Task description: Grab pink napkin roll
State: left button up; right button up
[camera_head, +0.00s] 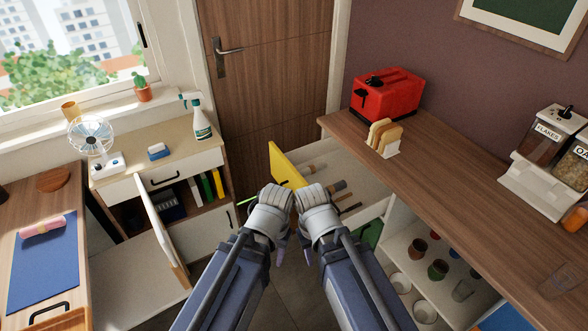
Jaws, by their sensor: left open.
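A pink roll (43,225), lying on its side, rests on a blue mat (42,270) on the wooden counter at the far left. My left gripper (276,204) is in the middle of the view, far to the right of the roll and apart from it. It is open, and I see nothing held in it. My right gripper (314,203) is close beside the left one. Its fingertips are not clear enough to tell whether it is open or shut.
A low cabinet with an open door (161,231) stands between the roll and my grippers. Its top bears a fan (91,136), a blue sponge (158,151) and a spray bottle (201,122). An open drawer with a yellow front (285,168) lies just beyond my grippers. A red toaster (388,93) stands on the right counter.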

aim_at(43, 227)
jog(key=u, duration=1.9)
jog(key=i+l+z, duration=0.25)
jog(key=i+l, duration=0.75)
jog(key=i, duration=0.15)
